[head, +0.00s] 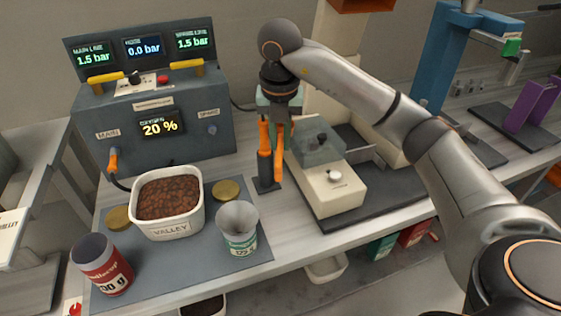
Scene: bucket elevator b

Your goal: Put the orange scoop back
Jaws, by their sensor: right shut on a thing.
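The orange scoop (279,160) hangs upright below my right gripper (274,126), which is shut on it. It is beside a dark stand (265,184) between the grey panel box and the cream machine. Another upright orange part (264,140) is just left of the scoop, above the stand; I cannot tell whether it belongs to the scoop or the stand. The gripper and arm partly hide the upper end, and I cannot tell whether scoop and stand touch. My left gripper is not in view.
A white tub of brown granules labelled VALLEY (193,227), a red cup (103,272) and a green-white cup (238,235) stand on a grey mat. The panel box (150,118) is behind them. A cream machine (333,195) stands close to the right of the stand.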

